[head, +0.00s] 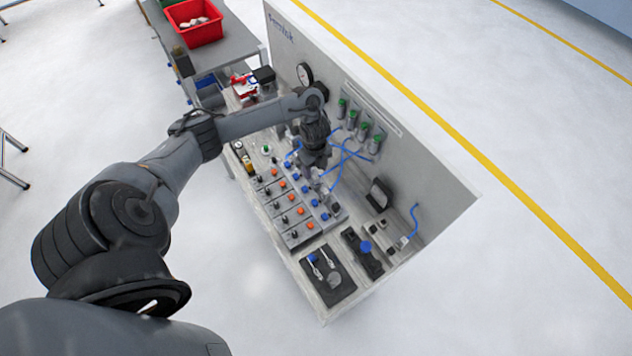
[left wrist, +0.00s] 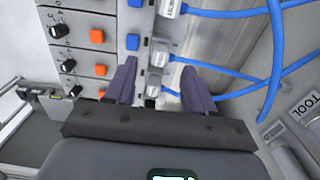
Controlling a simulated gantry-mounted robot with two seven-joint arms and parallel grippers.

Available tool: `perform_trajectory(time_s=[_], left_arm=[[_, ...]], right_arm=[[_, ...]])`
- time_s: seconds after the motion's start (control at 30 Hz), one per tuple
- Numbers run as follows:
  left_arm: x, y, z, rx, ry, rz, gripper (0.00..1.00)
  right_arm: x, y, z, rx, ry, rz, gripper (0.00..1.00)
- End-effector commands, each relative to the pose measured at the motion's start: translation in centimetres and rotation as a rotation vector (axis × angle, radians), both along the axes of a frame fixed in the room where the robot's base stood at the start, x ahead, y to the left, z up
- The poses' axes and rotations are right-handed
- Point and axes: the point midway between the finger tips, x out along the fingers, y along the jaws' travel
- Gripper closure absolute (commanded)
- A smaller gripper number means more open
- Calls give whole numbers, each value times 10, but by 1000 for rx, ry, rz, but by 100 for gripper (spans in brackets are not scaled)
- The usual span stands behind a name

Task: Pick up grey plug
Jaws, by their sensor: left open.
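My left gripper (head: 318,180) is over the control panel (head: 310,236) on the bench in the head view. In the left wrist view its two dark purple fingers (left wrist: 158,68) are spread apart. A grey plug (left wrist: 160,52) with a blue cable sits in the panel near the fingertips, between the finger lines. Another grey plug (left wrist: 169,8) is farther up the same row. A darker plug or socket (left wrist: 152,84) lies between the fingers, partly hidden by the gripper body. I cannot tell whether the fingers touch any plug. My right gripper is not in view.
Blue cables (left wrist: 235,12) cross the space right of the plugs. Orange buttons (left wrist: 97,36) and black knobs (left wrist: 60,31) are left. An upright back wall (head: 420,165) stands close behind the bench. A red bin (head: 194,22) is at the far end.

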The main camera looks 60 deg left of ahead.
Motion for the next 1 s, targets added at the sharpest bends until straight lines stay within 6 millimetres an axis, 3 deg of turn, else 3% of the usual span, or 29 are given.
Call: perform_trajectory(time_s=[0.23, 0.53, 0.87, 1.0], left_arm=[[-1, 0, -14, -1, 2, 2, 46], [0, 0, -50, -1, 1, 1, 46], [0, 0, -57, 0, -1, 0, 46], [0, 0, -57, 1, -1, 0, 64]], right_arm=[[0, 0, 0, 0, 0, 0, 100], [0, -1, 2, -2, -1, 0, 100], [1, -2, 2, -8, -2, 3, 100], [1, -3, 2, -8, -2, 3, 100]])
